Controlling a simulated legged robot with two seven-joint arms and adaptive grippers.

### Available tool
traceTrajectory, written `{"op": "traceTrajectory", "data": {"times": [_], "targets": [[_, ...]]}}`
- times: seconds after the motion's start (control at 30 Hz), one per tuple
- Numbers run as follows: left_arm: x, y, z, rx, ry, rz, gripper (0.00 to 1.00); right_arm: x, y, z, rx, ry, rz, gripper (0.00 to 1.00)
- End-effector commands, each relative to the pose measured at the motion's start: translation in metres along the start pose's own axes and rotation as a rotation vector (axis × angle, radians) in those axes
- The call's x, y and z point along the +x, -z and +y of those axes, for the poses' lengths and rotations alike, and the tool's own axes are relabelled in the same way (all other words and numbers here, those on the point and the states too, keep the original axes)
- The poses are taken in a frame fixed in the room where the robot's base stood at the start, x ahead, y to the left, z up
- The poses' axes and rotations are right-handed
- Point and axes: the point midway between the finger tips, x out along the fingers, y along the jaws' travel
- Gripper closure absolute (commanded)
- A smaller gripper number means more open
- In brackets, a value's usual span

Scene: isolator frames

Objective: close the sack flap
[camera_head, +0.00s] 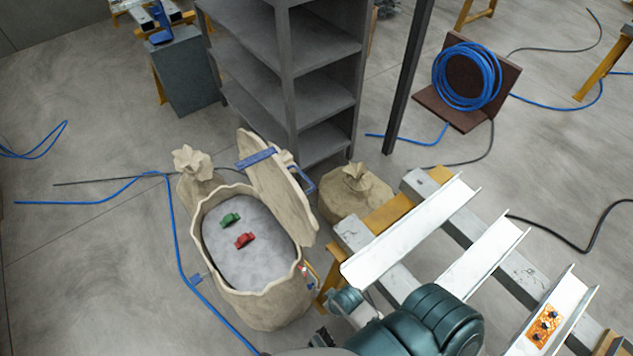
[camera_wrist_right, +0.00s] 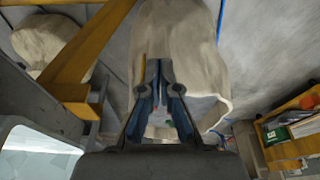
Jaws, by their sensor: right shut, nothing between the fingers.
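The open tan sack (camera_head: 262,305) stands on the floor, filled with grey material. A green piece (camera_head: 230,219) and a red piece (camera_head: 245,240) lie on the fill. Its flap (camera_head: 277,187) is raised and tilted back at the sack's far right side, with blue parts (camera_head: 256,158) near its top. My right arm comes in from the bottom of the head view, to the right of the sack. My right gripper (camera_wrist_right: 158,68) is shut and empty in the right wrist view, in front of the sack (camera_wrist_right: 182,40); contact cannot be told. My left gripper is not in view.
A tied sack (camera_head: 355,192) stands beside the yellow trestle, and another (camera_head: 195,175) stands behind the open sack. Grey shelves (camera_head: 300,90) rise behind. White channels (camera_head: 410,232) lie across the trestle at right. A blue cable (camera_head: 180,240) runs on the floor at left.

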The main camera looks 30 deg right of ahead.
Motion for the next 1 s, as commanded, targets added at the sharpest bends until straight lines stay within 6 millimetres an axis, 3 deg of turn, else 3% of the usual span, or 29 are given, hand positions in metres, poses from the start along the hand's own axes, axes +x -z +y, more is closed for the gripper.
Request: {"op": "traceTrajectory", "data": {"times": [0.13,0.27,0.47,0.67,0.77,0.83,1.0], "targets": [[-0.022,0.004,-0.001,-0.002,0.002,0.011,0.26,-0.030,0.015,0.001,0.019,0.053,0.047,1.00],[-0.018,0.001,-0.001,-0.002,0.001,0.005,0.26,-0.044,0.031,-0.002,0.048,0.158,0.104,1.00],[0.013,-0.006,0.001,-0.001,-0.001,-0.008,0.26,-0.050,0.059,0.000,0.122,0.322,0.198,1.00],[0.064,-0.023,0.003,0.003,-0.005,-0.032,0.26,-0.058,0.100,0.020,0.277,0.513,0.328,1.00],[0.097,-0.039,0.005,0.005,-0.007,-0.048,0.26,-0.069,0.131,0.046,0.411,0.626,0.425,1.00],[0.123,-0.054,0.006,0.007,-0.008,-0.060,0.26,-0.083,0.157,0.076,0.537,0.712,0.516,1.00],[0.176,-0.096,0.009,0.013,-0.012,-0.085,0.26,-0.130,0.212,0.174,0.879,0.899,0.757,1.00]]}}
